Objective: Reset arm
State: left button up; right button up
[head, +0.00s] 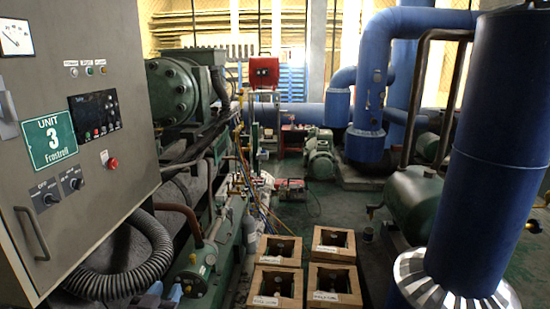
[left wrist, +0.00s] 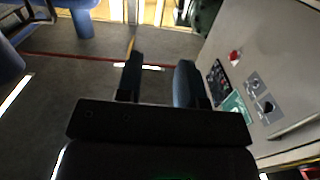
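My left gripper (head: 165,293) shows only as two bluish-grey fingertips at the bottom edge of the head view, below the grey control cabinet (head: 75,180). In the left wrist view, the two dark fingers of this gripper (left wrist: 158,80) stand apart with a clear gap and nothing between them. The cabinet, with its green "Unit 3" sign, also shows to the right of the fingers there (left wrist: 275,70). The gripper appears to touch nothing. My right gripper is in neither view.
Several wooden crates (head: 330,246) with dark contents stand on the floor at bottom centre. A ribbed black hose (head: 125,280) curves below the cabinet. Green machinery (head: 190,90) stands behind it. A large blue pipe (head: 490,150) rises at right. Some green floor (head: 325,205) is bare beyond the crates.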

pick_arm(q)
jog(key=s+a+f+g, duration=0.1)
jog(key=s+f+g, duration=0.2)
jog(key=s+f, duration=0.7)
jog(key=s+a+f+g+y, duration=0.1)
jog(key=s+a+f+g, duration=0.1)
jog(key=s+f, duration=0.9)
jog(key=shift+s+a+g+b, duration=0.3)
jog(key=shift+s+g+b, duration=0.2)
jog(key=shift+s, duration=0.65)
